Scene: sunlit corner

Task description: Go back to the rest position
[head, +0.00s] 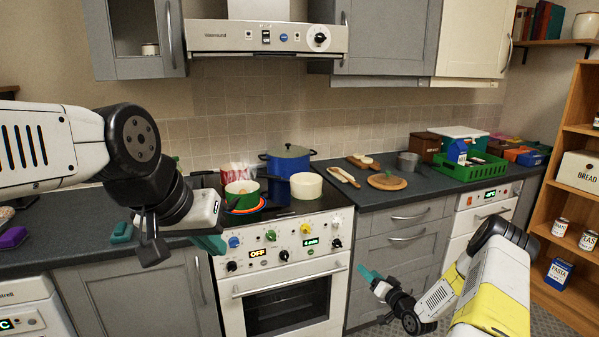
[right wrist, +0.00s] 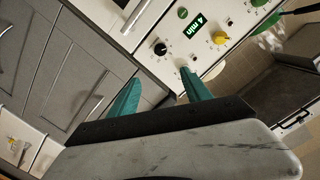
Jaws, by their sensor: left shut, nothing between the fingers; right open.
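My left gripper (head: 212,243) shows in the head view in front of the counter edge, left of the oven. It is shut, with nothing seen between its teal fingers. My right gripper (head: 369,274) is lower, in front of the grey drawers just right of the oven. In the right wrist view its two teal fingers (right wrist: 160,88) stand apart and the space between them is empty. Both grippers are apart from the pots on the stove.
The white oven (head: 285,288) carries a green pot (head: 242,196), a cream pot (head: 306,187) and a blue pot (head: 288,163). The dark counter (head: 398,197) holds a green crate (head: 470,170) and boards. A wooden shelf (head: 566,170) stands at right. The floor between oven and shelf looks clear.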

